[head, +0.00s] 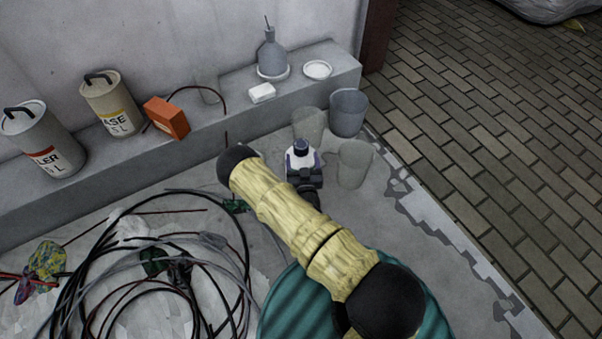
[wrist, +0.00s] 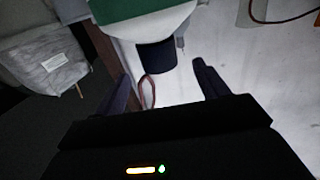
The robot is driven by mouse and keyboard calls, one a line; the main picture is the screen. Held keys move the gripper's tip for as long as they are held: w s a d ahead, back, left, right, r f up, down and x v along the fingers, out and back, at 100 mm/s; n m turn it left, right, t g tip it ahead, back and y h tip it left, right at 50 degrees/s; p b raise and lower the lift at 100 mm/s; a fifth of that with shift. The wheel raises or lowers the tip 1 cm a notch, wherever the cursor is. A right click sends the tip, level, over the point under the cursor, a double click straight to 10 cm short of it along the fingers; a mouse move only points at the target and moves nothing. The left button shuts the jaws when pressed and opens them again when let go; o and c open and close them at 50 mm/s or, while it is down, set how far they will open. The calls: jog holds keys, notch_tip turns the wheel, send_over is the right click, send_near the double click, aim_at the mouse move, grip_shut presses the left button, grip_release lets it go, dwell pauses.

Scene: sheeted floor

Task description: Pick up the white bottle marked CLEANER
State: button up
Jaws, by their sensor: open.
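A white bottle (head: 300,159) with a dark blue cap stands on the sheeted floor in front of the ledge in the head view. Its lettering is not readable. My gripper (head: 305,178) is at its near side and hides its lower part. In the wrist view, a white bottle body with a green band (wrist: 150,22) enters from the top, with its dark cap (wrist: 157,56) pointing down the picture. My gripper (wrist: 161,72) has its two fingers apart, one either side of the cap in the picture. I cannot tell whether they touch the bottle.
Translucent cups (head: 354,165) and a grey bucket (head: 348,113) stand close to the bottle's right and behind it. The ledge (head: 225,135) holds cans, an orange box (head: 166,118) and a grey flask (head: 271,55). Coiled cables (head: 165,265) cover the floor at left.

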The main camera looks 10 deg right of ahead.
aim_at(301, 152)
jog(key=shift+w+d+f+b, duration=0.1)
jog(key=shift+w+b, duration=0.35)
jog(key=shift+w, duration=1)
jog(key=shift+d, duration=0.1)
jog(key=shift+w+b, duration=0.25)
jog(key=shift+b, duration=0.1)
jog(key=w+b, duration=0.3)
jog(key=shift+w+d+f, duration=0.25)
jog(key=shift+w+f, duration=0.1)
jog(key=shift+w, duration=0.05)
jog(key=shift+w+d+r, duration=0.1)
jog(key=shift+w+r, duration=0.05)
jog(key=shift+w, duration=0.25)
